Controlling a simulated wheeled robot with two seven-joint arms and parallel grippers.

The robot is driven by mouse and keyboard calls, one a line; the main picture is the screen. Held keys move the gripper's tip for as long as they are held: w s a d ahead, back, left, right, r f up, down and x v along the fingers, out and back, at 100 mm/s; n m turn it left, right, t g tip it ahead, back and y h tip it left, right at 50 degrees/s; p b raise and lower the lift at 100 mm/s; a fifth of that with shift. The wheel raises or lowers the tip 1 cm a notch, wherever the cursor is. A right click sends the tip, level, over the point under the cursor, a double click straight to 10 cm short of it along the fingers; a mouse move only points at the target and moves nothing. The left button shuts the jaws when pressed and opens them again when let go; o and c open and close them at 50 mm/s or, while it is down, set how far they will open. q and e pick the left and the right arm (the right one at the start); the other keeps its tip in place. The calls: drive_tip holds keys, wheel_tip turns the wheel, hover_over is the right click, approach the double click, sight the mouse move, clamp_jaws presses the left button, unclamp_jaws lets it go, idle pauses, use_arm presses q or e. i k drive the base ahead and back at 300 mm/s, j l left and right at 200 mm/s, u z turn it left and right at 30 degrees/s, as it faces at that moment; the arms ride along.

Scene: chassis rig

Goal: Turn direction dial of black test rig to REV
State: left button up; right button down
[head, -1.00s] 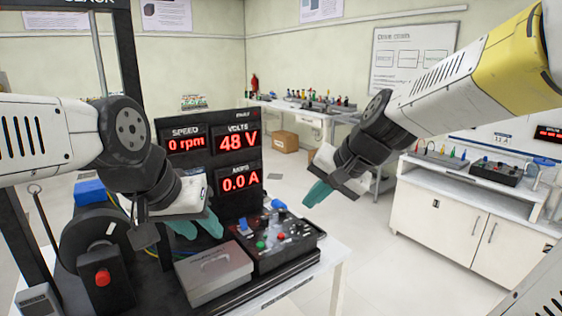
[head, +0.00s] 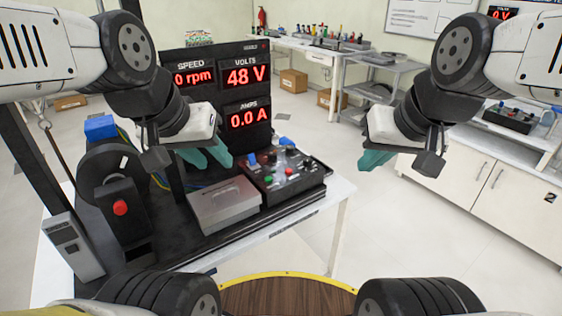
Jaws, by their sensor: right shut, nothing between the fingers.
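The black test rig (head: 265,218) stands on a white table, with a black control box (head: 315,174) at its right end. The box carries blue knobs, a red button (head: 289,171), a green button (head: 268,179) and several small controls. I cannot tell which is the direction dial, and its labels are too small to read. My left gripper (head: 208,157) has teal fingers that look parted and empty, left of the box and above the grey metal case. My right gripper (head: 370,160) is shut and empty in the air right of the box.
The display (head: 222,92) behind the box reads 0 rpm, 48 V and 0.0 A. A grey lidded case (head: 223,203) sits left of the box. A motor unit with a red button (head: 120,208) stands further left. Open floor lies right of the table.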

sight(290, 150)
drive_tip(key=i+l+u, duration=0.15)
drive_tip(key=i+u, duration=0.3)
drive_tip(key=i+l+u, duration=0.2)
drive_tip(key=u, duration=0.3)
drive_tip(key=i+l, duration=0.05)
drive_tip(key=i, duration=0.05)
